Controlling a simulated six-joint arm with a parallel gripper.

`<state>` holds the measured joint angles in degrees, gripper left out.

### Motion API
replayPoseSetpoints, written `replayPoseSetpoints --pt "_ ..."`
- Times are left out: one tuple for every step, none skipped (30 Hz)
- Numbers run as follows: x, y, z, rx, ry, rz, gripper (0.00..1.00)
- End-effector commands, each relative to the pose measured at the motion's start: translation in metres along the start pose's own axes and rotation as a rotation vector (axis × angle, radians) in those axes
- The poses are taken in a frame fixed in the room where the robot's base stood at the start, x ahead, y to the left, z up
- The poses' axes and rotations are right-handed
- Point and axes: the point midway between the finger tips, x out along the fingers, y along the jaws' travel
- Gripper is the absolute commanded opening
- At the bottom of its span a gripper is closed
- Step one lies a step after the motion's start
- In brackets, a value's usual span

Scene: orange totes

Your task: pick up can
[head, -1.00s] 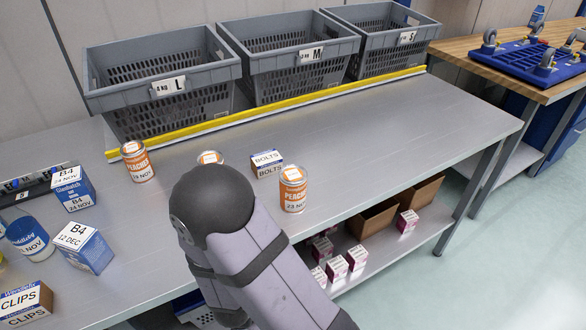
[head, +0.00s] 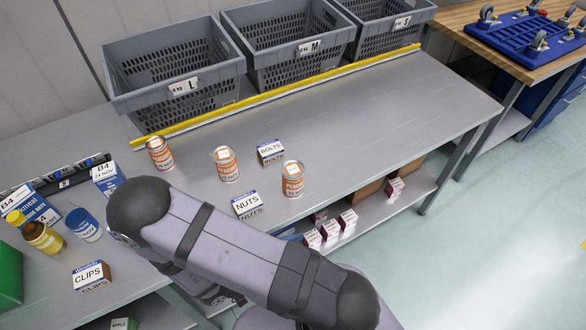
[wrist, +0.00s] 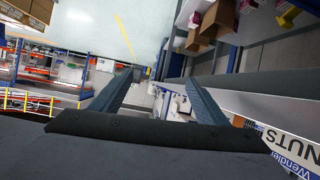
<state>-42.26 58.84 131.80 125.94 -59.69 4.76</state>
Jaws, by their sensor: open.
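Three orange and silver peach cans stand upright on the grey bench in the head view: a left can (head: 160,154), a middle can (head: 226,166) and a right can (head: 293,181). My gripper (wrist: 157,80) is open and empty in the wrist view, pointing past the bench edge towards the floor. No can shows between its fingers. In the head view my arm crosses the front of the bench and hides the gripper.
A NUTS box (head: 248,206) and a BOLTS box (head: 270,152) stand near the cans. A CLIPS box (head: 92,276) is at front left. Grey baskets (head: 180,88) line the back behind a yellow rail (head: 290,91). The bench's right half is clear.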

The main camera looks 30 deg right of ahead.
Motion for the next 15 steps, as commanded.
replayPoseSetpoints --pt "0.002 -0.005 -0.017 -0.014 0.05 -0.028 0.68" --pt "0.004 -0.009 -0.024 -0.02 0.076 -0.048 0.68" --pt "0.006 -0.015 -0.031 -0.028 0.107 -0.077 0.68" --pt "0.007 -0.02 -0.037 -0.032 0.13 -0.1 0.68" --pt "0.008 -0.025 -0.043 -0.036 0.152 -0.123 0.68" --pt "0.008 -0.032 -0.05 -0.043 0.182 -0.158 0.68" --pt "0.008 -0.037 -0.056 -0.046 0.203 -0.184 0.68" --pt "0.009 -0.043 -0.061 -0.051 0.225 -0.213 0.68" --pt "0.008 -0.051 -0.068 -0.054 0.253 -0.251 0.68" --pt "0.007 -0.057 -0.073 -0.058 0.274 -0.284 0.68" --pt "0.006 -0.063 -0.078 -0.06 0.294 -0.316 0.68" --pt "0.003 -0.072 -0.084 -0.063 0.321 -0.364 0.68" --pt "0.001 -0.079 -0.088 -0.064 0.339 -0.399 0.68" --pt "-0.001 -0.085 -0.092 -0.065 0.355 -0.432 0.68" --pt "-0.005 -0.092 -0.097 -0.064 0.373 -0.474 0.68"
